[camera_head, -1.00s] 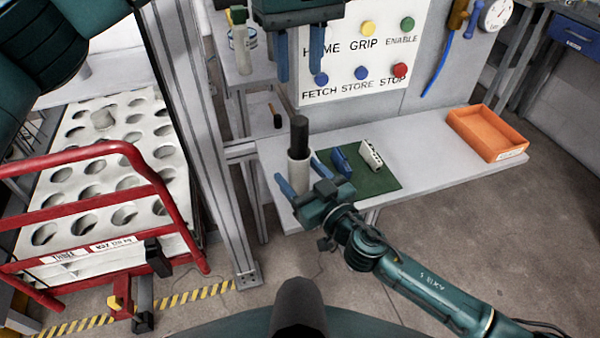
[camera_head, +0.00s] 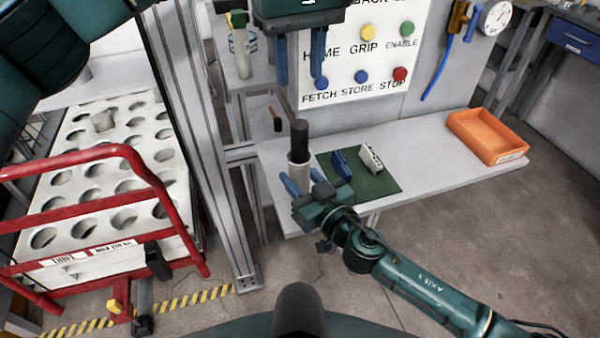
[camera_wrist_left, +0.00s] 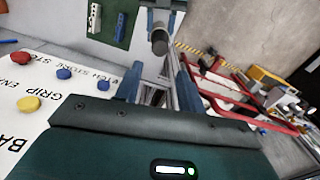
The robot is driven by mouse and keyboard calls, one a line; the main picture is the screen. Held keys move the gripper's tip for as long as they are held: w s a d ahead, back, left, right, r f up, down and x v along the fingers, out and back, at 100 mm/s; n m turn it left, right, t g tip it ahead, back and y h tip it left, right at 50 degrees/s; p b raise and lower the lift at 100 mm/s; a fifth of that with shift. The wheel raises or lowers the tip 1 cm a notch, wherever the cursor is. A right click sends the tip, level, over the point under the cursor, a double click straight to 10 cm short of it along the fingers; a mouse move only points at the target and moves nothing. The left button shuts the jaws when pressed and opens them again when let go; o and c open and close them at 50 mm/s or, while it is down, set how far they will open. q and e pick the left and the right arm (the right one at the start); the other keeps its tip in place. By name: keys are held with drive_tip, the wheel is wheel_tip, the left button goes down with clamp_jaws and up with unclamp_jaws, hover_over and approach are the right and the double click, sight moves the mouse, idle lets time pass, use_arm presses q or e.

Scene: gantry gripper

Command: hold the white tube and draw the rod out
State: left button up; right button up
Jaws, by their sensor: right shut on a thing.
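The white tube (camera_head: 298,174) is upright near the front left of the bench, with the dark rod (camera_head: 299,138) sticking out of its top. My right gripper (camera_head: 303,182) is shut on the tube, one blue finger on each side; the tube's lower end is partly hidden. My left gripper (camera_head: 300,82) is open and empty, fingers down, above the rod in the head view. In the left wrist view the rod's round end (camera_wrist_left: 159,42) shows between and beyond the two open fingers, not touching them.
A green mat (camera_head: 375,184) with a blue block (camera_head: 341,162) and a white block (camera_head: 371,157) lies right of the tube. An orange tray (camera_head: 483,139) is at the bench's right. A button panel (camera_head: 350,45) stands behind. A metal post (camera_head: 205,130) and red-railed rack (camera_head: 95,160) are left.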

sight(299, 123)
use_arm(q)
drive_tip(key=shift+o, duration=1.4)
wheel_tip(299, 123, down, 12)
drive_tip(key=n, duration=3.2)
drive_tip(key=shift+n, duration=0.3)
drive_tip(key=shift+c, duration=0.5)
